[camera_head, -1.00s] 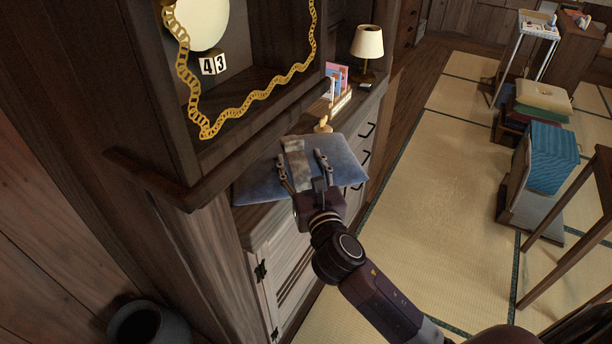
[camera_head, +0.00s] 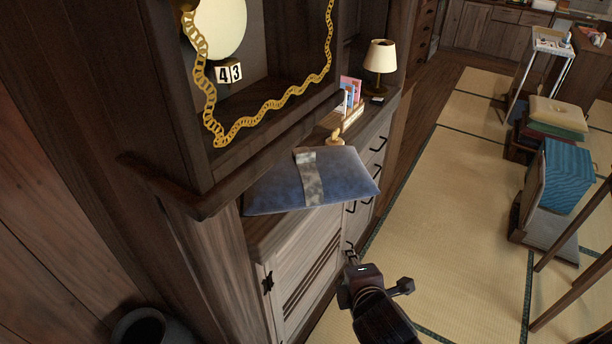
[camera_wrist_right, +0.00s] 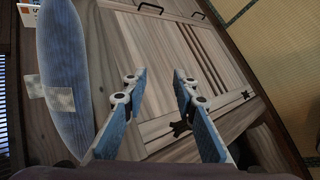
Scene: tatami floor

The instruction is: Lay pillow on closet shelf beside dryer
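The pillow (camera_head: 335,185), blue with a grey patterned band, lies on the wooden cabinet top (camera_head: 262,232), its front corner appearing to reach past the front edge. It also shows at the left of the right wrist view (camera_wrist_right: 68,75). My right gripper (camera_head: 376,268) is below and in front of the pillow, apart from it, beside the cabinet doors. Its two fingers stand apart and empty in the right wrist view (camera_wrist_right: 156,78). My left gripper is not in view. I cannot make out a dryer.
A small wooden figure (camera_head: 337,137), books (camera_head: 349,92) and a lamp (camera_head: 380,60) stand farther along the cabinet. A dark alcove with a gold chain (camera_head: 210,105) is above. Stacked cushions (camera_head: 558,115) lie to the right. The tatami floor (camera_head: 450,210) between is clear.

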